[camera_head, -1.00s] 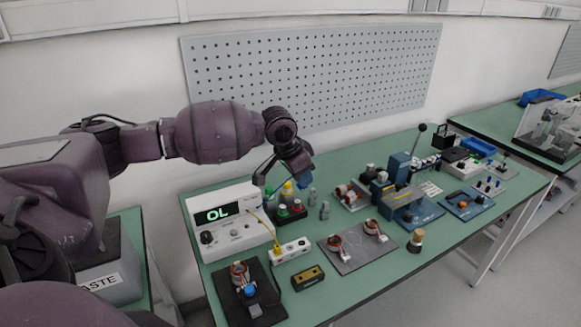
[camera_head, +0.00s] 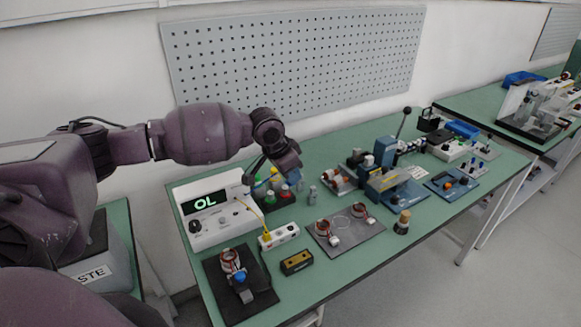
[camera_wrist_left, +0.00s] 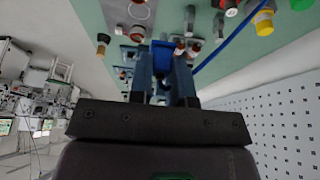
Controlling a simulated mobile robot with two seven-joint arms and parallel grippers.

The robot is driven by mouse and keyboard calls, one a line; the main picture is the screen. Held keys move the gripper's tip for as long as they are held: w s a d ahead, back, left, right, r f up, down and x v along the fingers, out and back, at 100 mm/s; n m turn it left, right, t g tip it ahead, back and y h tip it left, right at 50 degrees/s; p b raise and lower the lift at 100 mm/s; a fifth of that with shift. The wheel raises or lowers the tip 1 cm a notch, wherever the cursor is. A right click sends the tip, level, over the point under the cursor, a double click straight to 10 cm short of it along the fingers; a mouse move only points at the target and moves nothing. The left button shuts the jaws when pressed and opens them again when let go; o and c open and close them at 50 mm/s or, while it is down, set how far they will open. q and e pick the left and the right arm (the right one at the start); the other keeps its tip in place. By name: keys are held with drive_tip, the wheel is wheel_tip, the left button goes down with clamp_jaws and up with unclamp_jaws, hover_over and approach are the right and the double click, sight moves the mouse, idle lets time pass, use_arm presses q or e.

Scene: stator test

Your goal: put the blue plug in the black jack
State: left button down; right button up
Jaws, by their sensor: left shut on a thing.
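My left gripper (camera_head: 271,174) is over the back of the green table, near the coloured-top bottles. In the left wrist view its jaws (camera_wrist_left: 161,68) are shut on the blue plug (camera_wrist_left: 162,47). A blue cable (camera_wrist_left: 226,46) shows beside the jaws in that view. In the head view the plug is small and partly covered by the fingers. A white socket strip (camera_head: 285,233) lies in front of the meter (camera_head: 212,225), with a yellow plug (camera_head: 267,237) at its left end. I cannot pick out the black jack clearly. My right gripper is not seen.
The meter reads OL. A black plate with a copper coil (camera_head: 232,261) is at the front left, and a small dark-and-brass block (camera_head: 297,262) is beside the strip. A grey plate (camera_head: 347,240) holds more coils. A blue press (camera_head: 385,180) stands to the right.

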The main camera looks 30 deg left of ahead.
use_arm(q)
drive_tip(key=shift+f+b, duration=1.8)
drive_tip(key=shift+f, duration=5.75)
drive_tip(key=shift+f+p, duration=0.15)
drive_tip(key=shift+p, duration=0.15)
